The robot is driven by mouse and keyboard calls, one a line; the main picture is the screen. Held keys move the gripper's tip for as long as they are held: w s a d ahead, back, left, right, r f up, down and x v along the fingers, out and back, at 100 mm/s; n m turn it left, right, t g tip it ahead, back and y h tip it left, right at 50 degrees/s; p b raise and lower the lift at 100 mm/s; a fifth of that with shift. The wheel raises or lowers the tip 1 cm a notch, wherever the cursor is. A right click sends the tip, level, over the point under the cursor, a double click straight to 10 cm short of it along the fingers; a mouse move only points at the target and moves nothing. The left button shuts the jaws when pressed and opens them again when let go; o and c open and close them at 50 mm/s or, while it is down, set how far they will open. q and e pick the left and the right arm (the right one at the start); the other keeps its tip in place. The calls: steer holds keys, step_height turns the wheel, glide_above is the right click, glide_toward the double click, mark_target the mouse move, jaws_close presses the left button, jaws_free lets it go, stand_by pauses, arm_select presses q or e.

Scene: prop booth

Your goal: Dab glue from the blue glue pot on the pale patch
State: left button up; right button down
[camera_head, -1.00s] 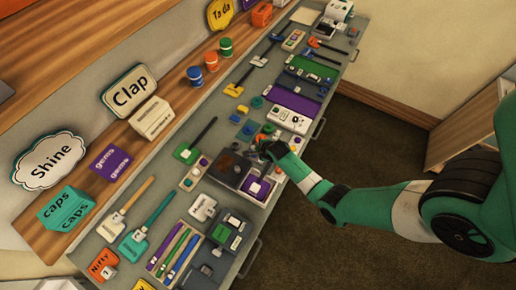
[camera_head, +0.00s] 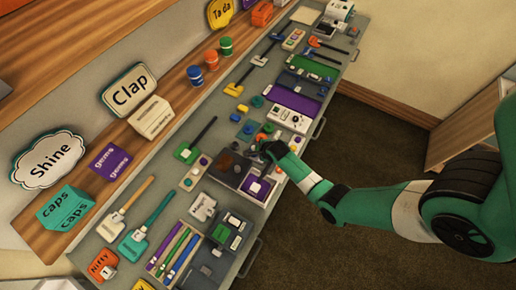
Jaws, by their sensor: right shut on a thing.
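My right gripper (camera_head: 268,149) is low over the middle of the grey bench (camera_head: 226,122), beside a dark tray (camera_head: 226,161). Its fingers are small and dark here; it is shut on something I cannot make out. My left gripper is out of view.
The bench is crowded with small tools and boxes. A green-handled brush (camera_head: 146,225), a dark-handled tool with a green head (camera_head: 187,152) and a purple mat (camera_head: 292,101) lie on it. Signs and boxes line the shelf. Open floor (camera_head: 370,150) lies to the right.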

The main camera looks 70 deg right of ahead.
steer(key=shift+f+b, duration=0.4)
steer(key=shift+f, duration=0.15)
stand_by(1.1)
step_height(320, 180, up, 7)
steer(key=p, duration=0.6)
steer(key=shift+r+p, duration=0.15)
steer(key=shift+p, duration=0.2)
